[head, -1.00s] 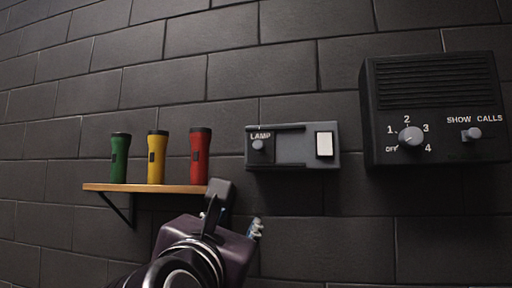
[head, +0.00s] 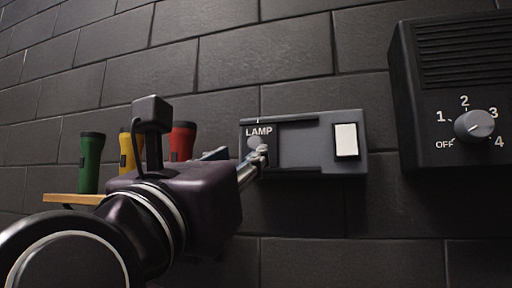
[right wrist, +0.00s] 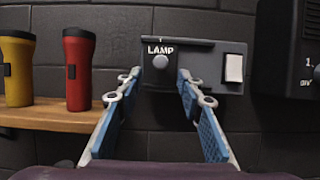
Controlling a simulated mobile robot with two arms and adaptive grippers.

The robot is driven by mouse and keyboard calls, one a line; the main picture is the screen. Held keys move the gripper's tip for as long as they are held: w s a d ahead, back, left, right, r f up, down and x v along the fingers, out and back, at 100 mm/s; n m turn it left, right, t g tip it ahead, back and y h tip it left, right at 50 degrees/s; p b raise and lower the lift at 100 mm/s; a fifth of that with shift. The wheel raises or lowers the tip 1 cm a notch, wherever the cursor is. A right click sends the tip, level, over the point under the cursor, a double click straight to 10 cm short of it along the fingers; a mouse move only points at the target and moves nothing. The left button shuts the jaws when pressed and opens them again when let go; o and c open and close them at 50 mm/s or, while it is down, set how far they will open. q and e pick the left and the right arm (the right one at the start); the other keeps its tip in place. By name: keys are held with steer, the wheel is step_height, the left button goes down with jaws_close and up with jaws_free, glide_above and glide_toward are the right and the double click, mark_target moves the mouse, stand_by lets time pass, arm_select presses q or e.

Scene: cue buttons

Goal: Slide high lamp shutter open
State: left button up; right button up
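The lamp box (head: 310,169) is a grey wall unit in the middle of the head view. Its shutter (head: 259,131), marked LAMP, sits at the left end with a round grey knob (right wrist: 160,61). A slot runs right from it, with a white rectangular panel (head: 346,140) at the right end. My right gripper (head: 260,156) is at the box's lower left, by the knob, which it partly hides in the head view. In the right wrist view its fingers (right wrist: 158,75) are apart, with the knob between and just beyond the tips. Contact cannot be told. My left gripper is not in view.
A black panel with a dial (head: 474,125) is on the wall at right. The wall below the box is clear.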

mark_target(254, 143)
steer(key=w+r+p, duration=0.1)
steer(key=w+d+r+p, duration=0.1)
steer(key=w+p, duration=0.1)
steer(key=shift+d+r, duration=0.1)
steer(key=shift+r, duration=0.25)
steer(key=shift+w+d, duration=0.15)
steer(key=shift+w, duration=0.35)
steer(key=shift+w+d, duration=0.15)
steer(key=shift+w, duration=0.35)
steer(key=shift+a, duration=0.1)
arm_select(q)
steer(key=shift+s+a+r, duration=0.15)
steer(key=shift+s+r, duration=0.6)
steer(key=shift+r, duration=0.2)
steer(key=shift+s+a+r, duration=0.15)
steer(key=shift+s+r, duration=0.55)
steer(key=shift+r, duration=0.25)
arm_select(e)
jaws_close()
